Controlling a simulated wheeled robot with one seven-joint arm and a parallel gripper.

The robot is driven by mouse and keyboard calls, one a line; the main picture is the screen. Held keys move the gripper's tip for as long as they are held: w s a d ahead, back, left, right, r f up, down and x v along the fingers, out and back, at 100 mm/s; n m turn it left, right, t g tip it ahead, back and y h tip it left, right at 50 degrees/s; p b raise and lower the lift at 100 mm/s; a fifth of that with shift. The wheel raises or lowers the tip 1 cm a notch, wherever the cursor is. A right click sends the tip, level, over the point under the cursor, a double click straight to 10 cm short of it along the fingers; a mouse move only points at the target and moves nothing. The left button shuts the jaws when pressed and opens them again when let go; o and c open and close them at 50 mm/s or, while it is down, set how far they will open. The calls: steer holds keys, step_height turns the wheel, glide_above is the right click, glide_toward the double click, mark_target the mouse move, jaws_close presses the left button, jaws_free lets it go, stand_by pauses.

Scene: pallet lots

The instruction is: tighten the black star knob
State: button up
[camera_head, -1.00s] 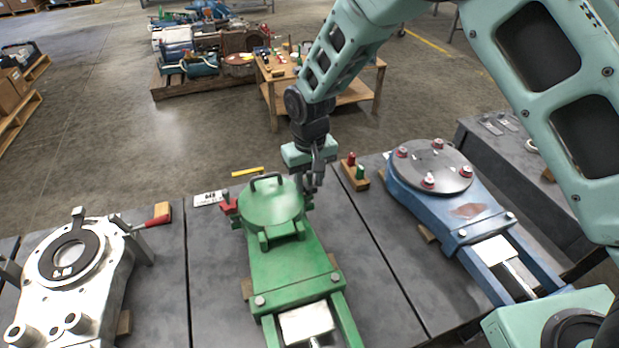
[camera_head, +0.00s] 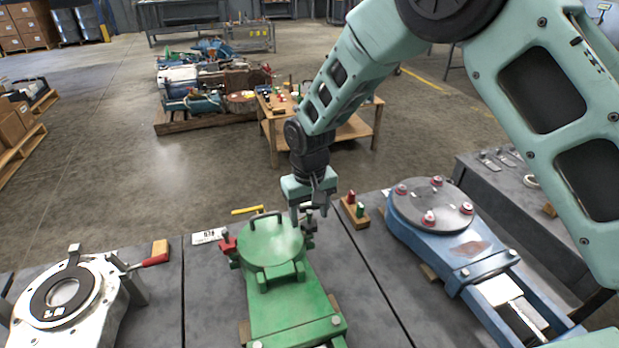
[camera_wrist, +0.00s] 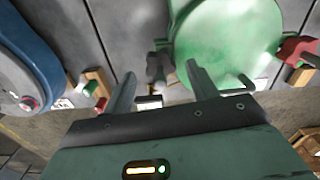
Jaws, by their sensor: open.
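The green housing (camera_head: 290,305) stands on the grey bench with a round green lid (camera_head: 270,240) that has a dark loop handle. A small dark part (camera_head: 309,228), apparently the black star knob, is at the lid's right edge, mostly hidden by my gripper (camera_head: 309,214). In the wrist view, this dark knob (camera_wrist: 159,66) lies beside the green lid (camera_wrist: 225,45), between and beyond my open fingers (camera_wrist: 161,73). The fingers look empty; I cannot tell if they touch it. A red clamp part (camera_head: 228,244) is at the lid's left edge.
A white housing (camera_head: 105,310) stands left and a blue housing (camera_head: 460,245) right on the bench. A wooden block with red and green pegs (camera_head: 354,211) is close right of my gripper. A yellow tool (camera_head: 247,210) and a white label (camera_head: 208,236) lie behind the green housing.

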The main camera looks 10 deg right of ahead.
step_height(320, 180, up, 16)
steer(key=shift+f, duration=0.25)
steer(key=s+d+r+n+p, duration=0.1)
steer(key=s+d+r+p, duration=0.1)
steer(key=s, duration=0.7)
steer(key=s+d+r+n+p, duration=0.1)
steer(key=s+d+r+p, duration=0.1)
steer(key=s, duration=0.8)
steer(key=s+d+r+n+p, duration=0.2)
steer(key=s+d+r+p, duration=0.1)
steer(key=s, duration=0.7)
steer(key=shift+s+d+r+y, duration=0.25)
steer(key=shift+r+y, duration=0.05)
steer(key=shift+r, duration=0.05)
